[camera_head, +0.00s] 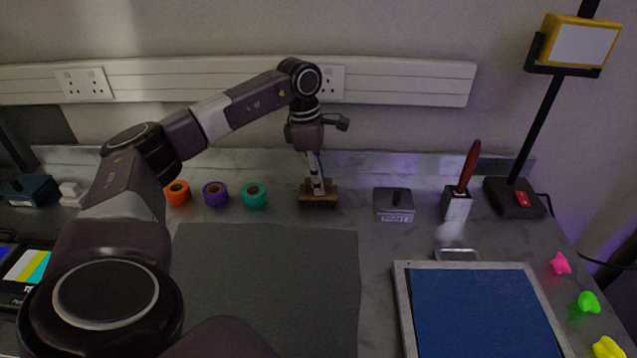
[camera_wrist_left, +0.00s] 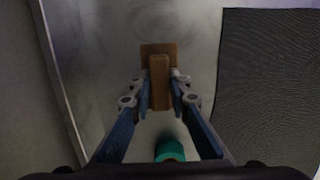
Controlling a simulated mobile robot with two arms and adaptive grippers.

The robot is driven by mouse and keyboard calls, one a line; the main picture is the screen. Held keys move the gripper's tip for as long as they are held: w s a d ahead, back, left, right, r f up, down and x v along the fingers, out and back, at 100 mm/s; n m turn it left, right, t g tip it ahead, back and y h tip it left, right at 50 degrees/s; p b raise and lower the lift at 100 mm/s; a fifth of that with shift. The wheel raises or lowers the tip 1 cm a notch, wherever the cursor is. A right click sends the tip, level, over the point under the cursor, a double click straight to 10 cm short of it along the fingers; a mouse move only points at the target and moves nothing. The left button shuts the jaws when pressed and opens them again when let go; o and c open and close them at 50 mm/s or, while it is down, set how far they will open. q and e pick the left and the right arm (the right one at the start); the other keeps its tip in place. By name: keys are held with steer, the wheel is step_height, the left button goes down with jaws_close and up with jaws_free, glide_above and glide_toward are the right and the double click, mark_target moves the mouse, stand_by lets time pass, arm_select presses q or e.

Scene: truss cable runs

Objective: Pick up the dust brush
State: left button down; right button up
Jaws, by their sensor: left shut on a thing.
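The dust brush (camera_head: 318,198) is a wooden block with dark bristles below, at the back of the worktop in the head view. In the left wrist view its brown wooden body and raised grip (camera_wrist_left: 159,52) lie between the fingers. My left gripper (camera_head: 318,184) points down from above and is shut on the grip; its fingers also show in the left wrist view (camera_wrist_left: 160,90). The brush looks level and at or close to the worktop; I cannot tell whether it touches. The fingers partly hide it. My right gripper is not in view.
Orange (camera_head: 177,192), purple (camera_head: 215,194) and teal (camera_head: 254,196) tape rolls stand left of the brush. A grey block (camera_head: 394,205) and a red-handled tool in a holder (camera_head: 457,203) stand right. A dark mat (camera_head: 270,290) and blue-filled tray (camera_head: 404,310) lie in front.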

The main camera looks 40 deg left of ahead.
arm_select(q)
step_height(320, 180, up, 19)
steer(key=p, duration=0.1)
steer(key=shift+r, duration=0.2)
